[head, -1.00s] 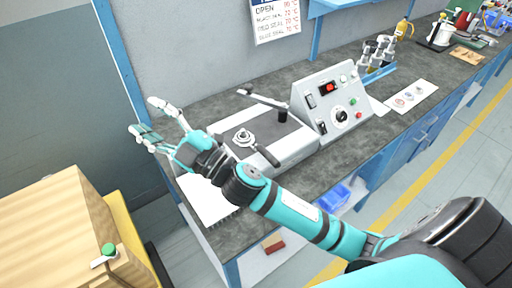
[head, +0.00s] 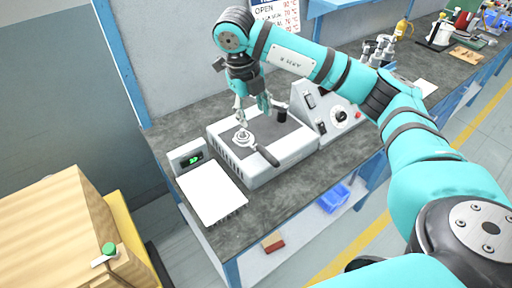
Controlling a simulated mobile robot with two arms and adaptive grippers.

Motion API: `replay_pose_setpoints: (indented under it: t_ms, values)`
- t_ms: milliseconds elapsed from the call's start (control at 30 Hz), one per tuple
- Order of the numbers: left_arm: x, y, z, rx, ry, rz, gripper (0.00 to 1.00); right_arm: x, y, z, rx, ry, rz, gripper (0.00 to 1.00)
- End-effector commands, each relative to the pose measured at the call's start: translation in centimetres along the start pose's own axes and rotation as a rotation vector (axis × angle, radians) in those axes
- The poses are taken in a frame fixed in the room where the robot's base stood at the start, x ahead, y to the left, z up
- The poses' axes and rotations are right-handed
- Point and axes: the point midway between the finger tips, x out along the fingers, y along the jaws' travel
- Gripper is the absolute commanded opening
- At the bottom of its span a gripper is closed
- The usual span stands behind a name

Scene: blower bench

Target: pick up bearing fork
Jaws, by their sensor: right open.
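The bearing fork looks to be the black-handled tool (head: 264,154) lying on the flat-topped grey machine (head: 265,170). Its handle points toward the front right, and its far end meets a round metal piece (head: 243,138). I cannot tell whether the fork goes around or under that piece. My right gripper (head: 253,114) hangs from above, fingers pointing down, open and empty. Its fingertips are just behind and above the round piece, apart from the handle. My left gripper is out of view.
A scale with a green display (head: 192,158) and white plate (head: 211,194) stands left of the machine. A black knob (head: 281,115) stands behind the tool. The control panel (head: 325,112) is at right, partly behind my arm. The bench's front strip is clear.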

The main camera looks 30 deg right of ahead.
Motion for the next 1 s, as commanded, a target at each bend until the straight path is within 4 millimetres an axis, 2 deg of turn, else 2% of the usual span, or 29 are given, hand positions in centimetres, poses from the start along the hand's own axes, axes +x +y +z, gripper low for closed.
replay_pose_setpoints:
  t_ms: [133,500,600,833,1000]
  values:
    - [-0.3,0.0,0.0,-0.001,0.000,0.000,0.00,2.4,-0.4,-0.2,0.006,0.012,-0.012,0.49]
    - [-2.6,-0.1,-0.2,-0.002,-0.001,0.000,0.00,9.9,-0.4,-0.2,0.004,0.009,-0.009,0.49]
    - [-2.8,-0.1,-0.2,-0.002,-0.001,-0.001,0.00,11.1,-0.3,-0.2,0.003,0.007,-0.008,0.49]
    - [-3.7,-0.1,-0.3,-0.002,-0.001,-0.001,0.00,12.6,-0.3,-0.2,0.002,0.007,-0.008,0.49]
    - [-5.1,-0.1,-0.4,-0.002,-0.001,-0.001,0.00,15.3,-0.3,-0.2,0.004,0.008,-0.007,0.49]
